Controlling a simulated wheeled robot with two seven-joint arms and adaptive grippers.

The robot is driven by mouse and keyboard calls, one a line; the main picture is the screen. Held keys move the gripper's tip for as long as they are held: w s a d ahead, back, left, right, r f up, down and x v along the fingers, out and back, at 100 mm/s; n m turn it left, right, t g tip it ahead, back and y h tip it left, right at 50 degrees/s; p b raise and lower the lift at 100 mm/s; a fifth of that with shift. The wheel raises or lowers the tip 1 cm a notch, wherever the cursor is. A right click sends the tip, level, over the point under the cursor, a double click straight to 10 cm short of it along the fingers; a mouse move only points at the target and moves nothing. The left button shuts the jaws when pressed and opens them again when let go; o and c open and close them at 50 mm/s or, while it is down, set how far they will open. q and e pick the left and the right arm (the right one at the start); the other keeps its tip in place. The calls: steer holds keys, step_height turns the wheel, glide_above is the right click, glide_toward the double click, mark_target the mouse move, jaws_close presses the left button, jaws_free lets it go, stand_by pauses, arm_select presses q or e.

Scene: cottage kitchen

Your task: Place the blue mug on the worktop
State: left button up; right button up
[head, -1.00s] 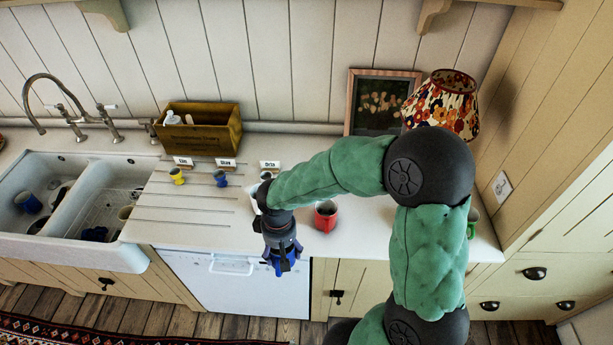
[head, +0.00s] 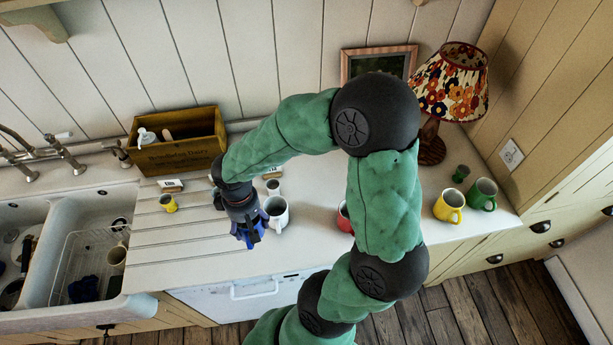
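The worktop (head: 190,262) is a pale counter with drain grooves beside the sink. My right gripper (head: 250,238) is above its front part, beside a white mug (head: 277,215), with blue and dark parts at its end. I cannot tell whether it is open or shut, or whether it holds anything. No blue mug shows clearly on the worktop. A dark blue object (head: 84,289) lies in the sink's right basin; its shape is unclear. The left basin is partly cut off, and its contents are hard to make out. My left gripper is not in view.
A wooden box (head: 178,145) and a lamp (head: 450,90) stand behind. The grooved area at left front is clear.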

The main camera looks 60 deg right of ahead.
steer(key=shift+w, duration=0.45)
steer(key=w+f, duration=0.8)
steer(key=w, duration=0.4)
steer(key=shift+w+f, duration=0.2)
steer(key=shift+f, duration=0.05)
steer(key=shift+w+a+f, duration=0.1)
steer(key=shift+w+f, duration=0.5)
steer(key=shift+f, duration=1.65)
steer(key=shift+f, duration=0.15)
steer(key=o, duration=1.4)
